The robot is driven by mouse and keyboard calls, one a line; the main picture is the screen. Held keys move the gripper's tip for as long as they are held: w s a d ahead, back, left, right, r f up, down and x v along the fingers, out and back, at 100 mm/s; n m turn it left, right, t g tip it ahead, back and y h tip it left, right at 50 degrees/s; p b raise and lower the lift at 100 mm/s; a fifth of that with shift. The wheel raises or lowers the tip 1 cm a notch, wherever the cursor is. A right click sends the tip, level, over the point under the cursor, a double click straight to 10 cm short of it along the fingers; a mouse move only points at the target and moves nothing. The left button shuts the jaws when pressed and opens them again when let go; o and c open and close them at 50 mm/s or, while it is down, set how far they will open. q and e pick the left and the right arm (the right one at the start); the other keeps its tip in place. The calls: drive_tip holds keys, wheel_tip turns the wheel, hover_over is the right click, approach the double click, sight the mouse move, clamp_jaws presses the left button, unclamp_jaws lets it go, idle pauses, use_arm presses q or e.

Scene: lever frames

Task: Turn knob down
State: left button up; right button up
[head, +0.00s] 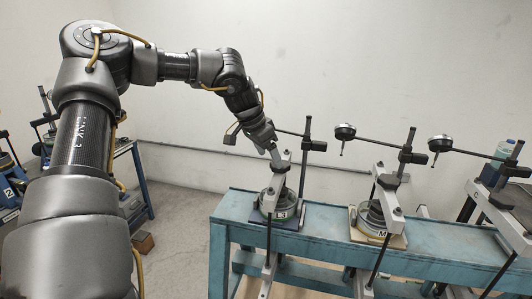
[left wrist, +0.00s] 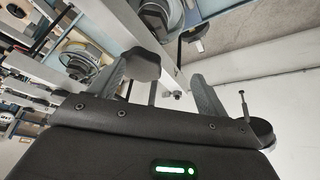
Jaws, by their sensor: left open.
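My left gripper (head: 272,150) reaches in from the left to the top of the nearest lever frame (head: 277,185) on the blue bench. In the left wrist view its two dark fingers (left wrist: 162,88) are spread apart and hold nothing. A dark lobed knob (left wrist: 140,64) shows there beside the left-hand finger, in front of the pale bar of the frame. I cannot tell whether finger and knob touch. A round metal pot (head: 283,204) with a label sits under the frame's bar. My right gripper is not in view.
The blue bench (head: 240,213) carries another lever frame (head: 388,195) to the right, with a pot and an M label. Dial gauges (head: 344,131) on dark rods stick out above the bench. More equipment stands at the far right. Floor left of the bench is mostly clear.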

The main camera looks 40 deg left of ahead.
sight(288, 165)
use_arm(q)
drive_tip(key=shift+s+d+f, duration=0.1)
drive_tip(key=shift+d+f, duration=0.25)
drive_tip(key=shift+d, duration=0.25)
drive_tip(key=shift+s+d+f, duration=0.1)
drive_tip(key=shift+d+f, duration=0.2)
drive_tip(key=shift+d, duration=0.25)
drive_tip(key=w+d, duration=0.2)
drive_tip(key=shift+w+d, duration=0.3)
drive_tip(key=shift+d, duration=0.05)
drive_tip(key=shift+s+a, duration=0.3)
drive_tip(key=shift+a, duration=0.25)
drive_tip(key=shift+s+a, duration=0.25)
drive_tip(key=shift+a, duration=0.25)
drive_tip(key=c, duration=0.5)
drive_tip(key=shift+s+a, duration=0.2)
drive_tip(key=shift+s, duration=0.1)
drive_tip(key=c, duration=0.4)
drive_tip(key=shift+d+r, duration=0.15)
drive_tip(key=shift+d, duration=0.1)
drive_tip(key=shift+c, duration=0.3)
drive_tip(key=shift+w+r, duration=0.1)
drive_tip(key=shift+w, duration=0.05)
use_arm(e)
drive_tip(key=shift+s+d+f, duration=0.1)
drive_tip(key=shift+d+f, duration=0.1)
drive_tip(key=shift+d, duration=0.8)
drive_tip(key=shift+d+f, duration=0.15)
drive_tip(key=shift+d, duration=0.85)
